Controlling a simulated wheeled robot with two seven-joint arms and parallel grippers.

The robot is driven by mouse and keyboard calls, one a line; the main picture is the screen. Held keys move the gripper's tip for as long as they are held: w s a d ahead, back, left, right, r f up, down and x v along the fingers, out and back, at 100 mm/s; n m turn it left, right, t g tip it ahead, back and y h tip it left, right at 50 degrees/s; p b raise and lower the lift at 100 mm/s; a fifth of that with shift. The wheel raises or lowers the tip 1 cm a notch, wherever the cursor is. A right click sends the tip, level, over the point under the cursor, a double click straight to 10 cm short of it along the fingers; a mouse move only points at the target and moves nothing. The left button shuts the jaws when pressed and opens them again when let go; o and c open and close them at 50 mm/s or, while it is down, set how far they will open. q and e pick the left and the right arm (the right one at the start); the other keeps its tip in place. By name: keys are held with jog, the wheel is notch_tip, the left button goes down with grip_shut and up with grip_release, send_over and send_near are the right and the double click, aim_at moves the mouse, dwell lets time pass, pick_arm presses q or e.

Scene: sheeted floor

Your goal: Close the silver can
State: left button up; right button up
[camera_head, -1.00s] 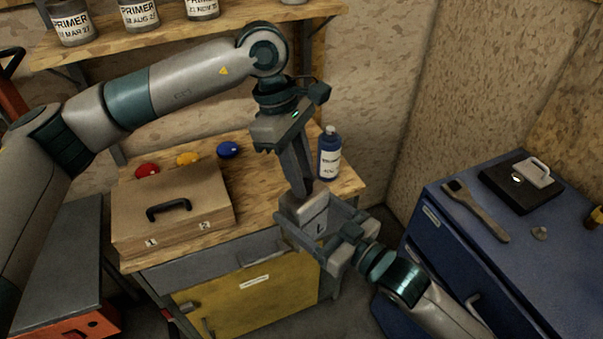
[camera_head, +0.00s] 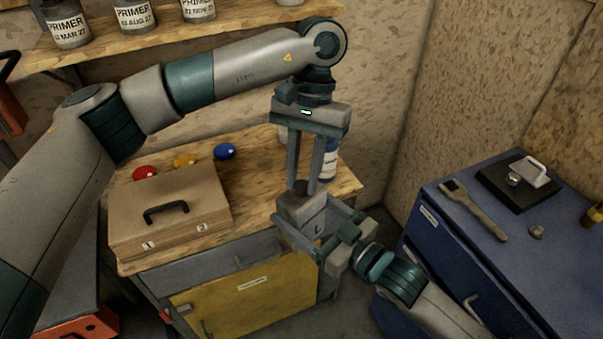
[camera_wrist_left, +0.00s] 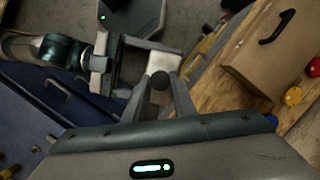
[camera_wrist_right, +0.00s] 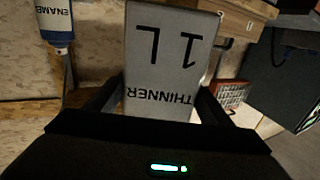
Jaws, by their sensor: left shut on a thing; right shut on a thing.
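The silver can (camera_head: 303,212) is a boxy grey tin; the right wrist view shows its label reading "THINNER 1L" (camera_wrist_right: 168,55). My right gripper (camera_head: 308,226) is shut on the can's body and holds it in front of the workbench. My left gripper (camera_head: 303,186) points down over the can's top, shut on a small dark round cap (camera_head: 301,187). The cap also shows between the fingertips in the left wrist view (camera_wrist_left: 159,80). It is at or just above the can's top; I cannot tell whether it is seated. The opening is hidden.
A brown case (camera_head: 165,212) and red, yellow and blue round lids (camera_head: 224,152) sit on the wooden workbench (camera_head: 262,180). A blue bottle (camera_head: 330,160) stands behind my left fingers. A blue cabinet (camera_head: 500,265) at right carries a wrench (camera_head: 474,210) and a dark plate (camera_head: 505,192).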

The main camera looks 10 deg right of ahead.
pick_arm(q)
jog(key=m+t+y, duration=0.1)
jog(key=m, duration=0.7)
jog(key=shift+m+t, duration=0.3)
jog(key=shift+t, duration=0.1)
jog(key=o, duration=1)
jog(key=shift+d, duration=0.1)
jog(key=shift+r, duration=0.1)
jog(key=shift+s+r, duration=0.1)
jog(key=shift+r, duration=2.1)
